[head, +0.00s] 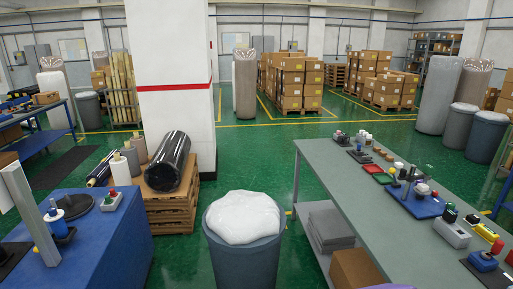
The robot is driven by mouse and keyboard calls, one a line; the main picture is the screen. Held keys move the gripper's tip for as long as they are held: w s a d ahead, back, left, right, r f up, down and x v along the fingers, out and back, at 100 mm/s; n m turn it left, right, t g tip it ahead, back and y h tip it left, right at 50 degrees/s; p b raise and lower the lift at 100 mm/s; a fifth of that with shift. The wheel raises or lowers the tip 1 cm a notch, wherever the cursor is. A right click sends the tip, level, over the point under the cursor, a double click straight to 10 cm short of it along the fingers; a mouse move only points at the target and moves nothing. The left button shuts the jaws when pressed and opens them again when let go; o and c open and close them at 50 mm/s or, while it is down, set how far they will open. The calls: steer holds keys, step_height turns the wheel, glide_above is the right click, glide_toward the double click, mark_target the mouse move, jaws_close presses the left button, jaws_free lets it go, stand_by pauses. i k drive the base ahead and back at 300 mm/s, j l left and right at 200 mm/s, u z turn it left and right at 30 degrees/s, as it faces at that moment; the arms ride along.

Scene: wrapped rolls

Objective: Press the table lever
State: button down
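A long grey table (385,215) runs along the right side with several small devices on it. A blue base (417,204) on it carries upright parts with a green top and a red top. Nearer, a light grey box (452,234) has a dark knob on top. A blue device with a red knob (484,260) stands near the front right. A dark device (360,150) sits towards the far end. I cannot tell which of these is the lever; the parts are small.
A grey bin with a white bag (243,261) stands between the grey table and a blue table (110,235) on the left. A black wrapped roll (167,162) lies on a pallet (172,213). Green floor (265,150) is free behind the bin, up to stacked boxes (290,85).

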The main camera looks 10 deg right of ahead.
mark_target(392, 171)
steer(key=i+j+z, duration=0.1)
steer(key=i+z, duration=0.3)
steer(key=i+j+z, duration=0.4)
steer(key=i, duration=0.15)
steer(key=i+j+z, duration=0.3)
steer(key=i+z, duration=0.15)
steer(key=i+j+z, duration=0.15)
steer(key=z, duration=0.15)
steer(key=i+j+z, duration=0.1)
steer(key=j+z, duration=0.15)
steer(key=j, duration=0.1)
